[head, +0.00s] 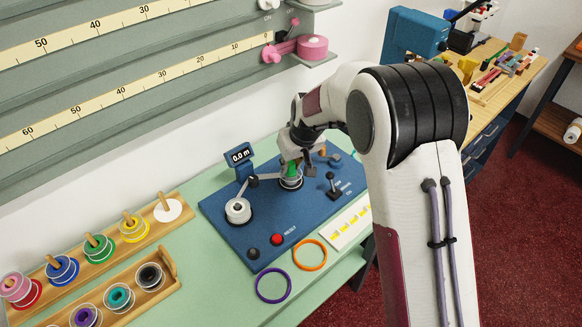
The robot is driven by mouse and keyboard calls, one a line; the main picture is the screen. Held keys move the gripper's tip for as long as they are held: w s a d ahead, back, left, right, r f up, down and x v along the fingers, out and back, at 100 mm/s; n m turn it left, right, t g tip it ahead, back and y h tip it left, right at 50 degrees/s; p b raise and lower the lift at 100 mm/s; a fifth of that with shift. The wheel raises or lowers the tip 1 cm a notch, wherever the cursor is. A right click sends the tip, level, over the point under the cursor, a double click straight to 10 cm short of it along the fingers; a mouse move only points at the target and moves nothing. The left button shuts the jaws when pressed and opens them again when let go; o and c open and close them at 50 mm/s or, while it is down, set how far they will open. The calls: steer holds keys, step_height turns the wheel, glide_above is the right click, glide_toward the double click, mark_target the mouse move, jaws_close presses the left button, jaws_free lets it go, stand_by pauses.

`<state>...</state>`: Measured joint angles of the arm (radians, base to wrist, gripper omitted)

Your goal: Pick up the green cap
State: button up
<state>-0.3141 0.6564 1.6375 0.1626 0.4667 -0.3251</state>
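The green cap (291,169) shows as a small patch of green over a round silver-rimmed holder (291,183) on the blue control panel (222,205). My gripper (293,164) points down at it, with its fingers around or right beside the cap. The fingers and wrist hide part of the cap. I cannot tell whether the fingers touch it or how far they are closed.
A metal arm links the panel's left spool (238,210) to the holder; a black lever (332,185) stands close right. Orange (310,255) and purple (273,286) rings lie in front. Wooden racks of coloured spools (92,247) stand left. A display (240,157) stands behind.

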mark_target(291, 163)
steer(key=shift+c, duration=0.4)
steer(key=shift+r, duration=5)
steer(key=s+a+n, duration=0.2)
steer(key=s+a, duration=0.4)
steer(key=s, duration=0.4)
steer(key=s+f+n+g+y, duration=0.1)
steer(key=s+f+n, duration=0.1)
steer(key=s, duration=0.5)
steer(key=s+a+f+n+g+y, duration=0.1)
steer(key=s+f+n, duration=0.1)
steer(key=s+n, duration=0.3)
steer(key=shift+s+a+f+g, duration=0.25)
steer(key=shift+s+f+g, duration=0.05)
steer(key=shift+s, duration=0.55)
